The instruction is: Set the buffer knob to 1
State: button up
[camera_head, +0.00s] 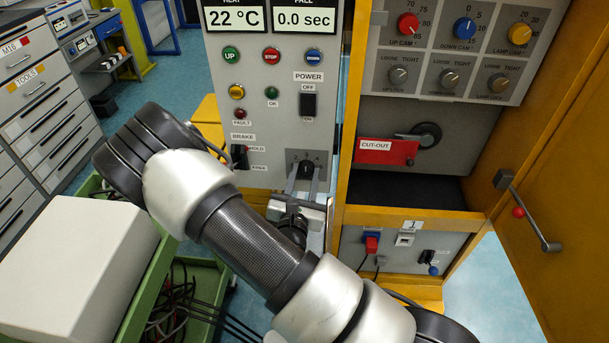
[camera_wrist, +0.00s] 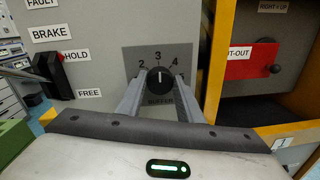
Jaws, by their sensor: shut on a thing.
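The buffer knob (camera_wrist: 160,79) is a round black knob on a grey plate (camera_wrist: 180,54), with the label BUFFER under it. Its white pointer line stands about upright, at the 3. The numbers 2, 3, 4 and 5 show around it; the 1 cannot be made out, and the left finger covers the plate's lower left. My gripper (camera_wrist: 159,92) is shut on the knob, one finger on each side. In the head view my gripper (camera_head: 304,180) reaches the knob (camera_head: 306,170) from below, at the bottom of the control panel.
The brake switch (camera_wrist: 51,74) with HOLD and FREE labels is left of the knob. The red CUT-OUT flap (camera_wrist: 251,62) and a yellow frame post (camera_wrist: 219,50) stand to the right. An open yellow door (camera_head: 555,150) is far right. A green cart (camera_head: 205,275) stands below left.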

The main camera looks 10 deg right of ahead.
jog(key=shift+n+p, duration=0.3)
jog(key=shift+n, duration=0.1)
jog(key=n+p, duration=0.3)
jog(key=shift+r+n, duration=0.15)
jog(key=shift+n, duration=0.15)
jog(key=n+p, duration=0.2)
jog(key=n, duration=0.2)
jog(key=shift+a+n+t+p, duration=0.1)
jog(key=shift+n+t+p, duration=0.25)
jog(key=shift+n+t, duration=0.05)
jog(key=n+p, duration=0.1)
jog(key=n, duration=0.1)
jog(key=n+p, duration=0.1)
jog(key=n, duration=0.1)
jog(key=shift+w+f+n+y, duration=0.1)
jog(key=shift+f+n+y, duration=0.1)
jog(key=shift+n+y, duration=0.15)
jog(key=shift+f+n+p, duration=0.15)
jog(key=shift+n+p, duration=0.65)
jog(key=shift+n, duration=1.55)
jog(key=o, duration=1.1)
jog(key=shift+c, duration=0.2)
jog(key=shift+f, duration=0.1)
